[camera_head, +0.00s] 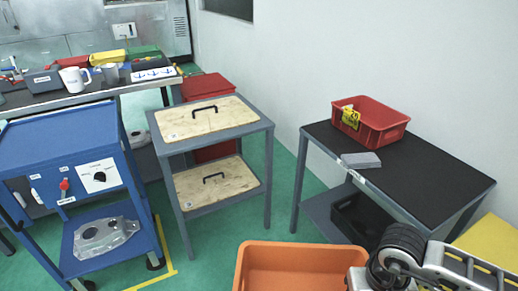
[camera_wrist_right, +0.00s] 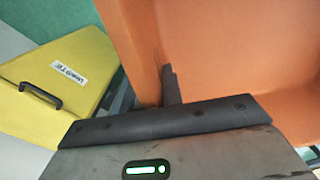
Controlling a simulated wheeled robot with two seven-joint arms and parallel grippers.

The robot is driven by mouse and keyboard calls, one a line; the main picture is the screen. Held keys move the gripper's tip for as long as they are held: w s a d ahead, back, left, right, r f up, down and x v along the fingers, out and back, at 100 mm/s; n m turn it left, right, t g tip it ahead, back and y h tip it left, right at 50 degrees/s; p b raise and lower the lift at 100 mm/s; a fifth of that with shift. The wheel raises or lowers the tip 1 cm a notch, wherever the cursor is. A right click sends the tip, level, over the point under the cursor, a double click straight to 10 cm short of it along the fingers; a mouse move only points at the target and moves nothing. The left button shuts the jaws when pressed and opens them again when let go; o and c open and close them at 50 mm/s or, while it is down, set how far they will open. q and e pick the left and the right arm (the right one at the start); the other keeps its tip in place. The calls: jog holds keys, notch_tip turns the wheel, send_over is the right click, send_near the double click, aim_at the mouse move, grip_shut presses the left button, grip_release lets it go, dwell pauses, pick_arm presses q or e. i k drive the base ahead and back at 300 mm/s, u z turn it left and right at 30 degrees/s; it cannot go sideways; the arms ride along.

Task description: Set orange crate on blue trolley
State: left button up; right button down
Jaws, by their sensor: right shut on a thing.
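The orange crate (camera_head: 295,262) is at the bottom middle of the head view, cut off by the frame edge; the inside that shows looks empty. It fills much of the right wrist view (camera_wrist_right: 240,50). My right gripper (camera_wrist_right: 170,85) is shut on the crate's wall, one dark finger showing against the orange. In the head view my right arm reaches the crate's right side. The blue trolley (camera_head: 70,135) stands at the left, apart from the crate. Its top is bare, and a grey metal casting (camera_head: 103,238) lies on its lower shelf. My left gripper is not in view.
A grey cart with wooden lids (camera_head: 208,118) stands right of the trolley. A black-topped table (camera_head: 430,175) at right carries a red bin (camera_head: 370,118) and a grey block (camera_head: 361,160). A yellow lid (camera_wrist_right: 55,85) shows in the wrist view. Green floor lies between trolley and crate.

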aim_at(57, 135)
jog(key=u, duration=2.25)
jog(key=i, duration=1.45)
jog(key=z, duration=0.4)
